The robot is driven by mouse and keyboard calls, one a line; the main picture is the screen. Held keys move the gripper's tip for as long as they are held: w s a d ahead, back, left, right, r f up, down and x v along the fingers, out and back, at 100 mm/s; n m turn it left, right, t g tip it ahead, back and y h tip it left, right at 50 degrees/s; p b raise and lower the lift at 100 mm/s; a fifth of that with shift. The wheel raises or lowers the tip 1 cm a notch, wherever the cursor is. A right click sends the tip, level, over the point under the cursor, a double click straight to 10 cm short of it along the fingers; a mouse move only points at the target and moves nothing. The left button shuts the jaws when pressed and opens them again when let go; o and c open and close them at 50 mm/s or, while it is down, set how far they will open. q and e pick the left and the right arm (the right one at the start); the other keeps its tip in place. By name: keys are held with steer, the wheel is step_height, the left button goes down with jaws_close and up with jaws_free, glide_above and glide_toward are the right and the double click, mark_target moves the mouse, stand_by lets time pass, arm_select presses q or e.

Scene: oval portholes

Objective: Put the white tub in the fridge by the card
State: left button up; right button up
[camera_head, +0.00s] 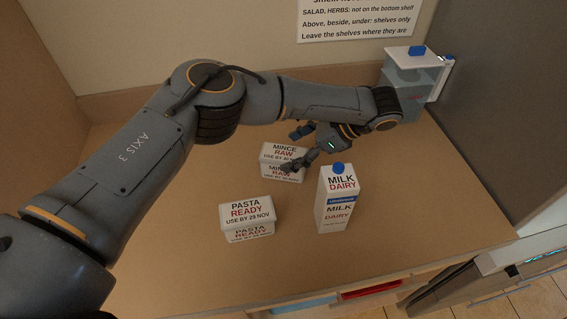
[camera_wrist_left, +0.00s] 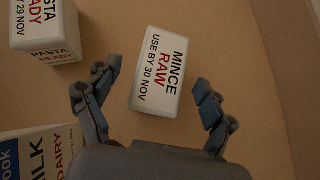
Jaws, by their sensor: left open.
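Two white tubs stand on the brown worktop (camera_head: 180,265). One is labelled MINCE RAW, use by 30 Nov (camera_head: 270,169); the other is labelled PASTA READY, use by 29 Nov (camera_head: 248,222). My left gripper (camera_head: 292,151) is open over the mince tub. In the left wrist view, the mince tub (camera_wrist_left: 160,72) lies between and just beyond the spread fingers of the left gripper (camera_wrist_left: 154,86), apart from both. The card (camera_head: 356,18) on the back wall is cut off at the top. No fridge interior is clearly seen. My right gripper is not seen.
A milk carton (camera_head: 337,205) with a blue cap stands right of the tubs, close to my left gripper. A clear, white-topped container (camera_head: 408,82) stands at the back right, partly behind my wrist. A large grey panel (camera_head: 505,95) bounds the right. The worktop's front right is bare.

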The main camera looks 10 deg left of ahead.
mark_target(285, 154)
arm_select(q)
steer(key=shift+x, duration=1.05)
steer(key=shift+a+f+p, duration=0.35)
steer(key=shift+p, duration=0.05)
steer(key=p+x, duration=0.1)
steer(key=x, duration=0.2)
steer(key=shift+w+a+f, duration=0.1)
steer(key=shift+a+f, duration=0.05)
steer(key=shift+f, duration=0.15)
steer(key=shift+a+f, duration=0.25)
steer(key=shift+f, duration=0.1)
steer(key=shift+c, duration=0.2)
steer(key=c, duration=1.4)
steer(key=shift+c, duration=1)
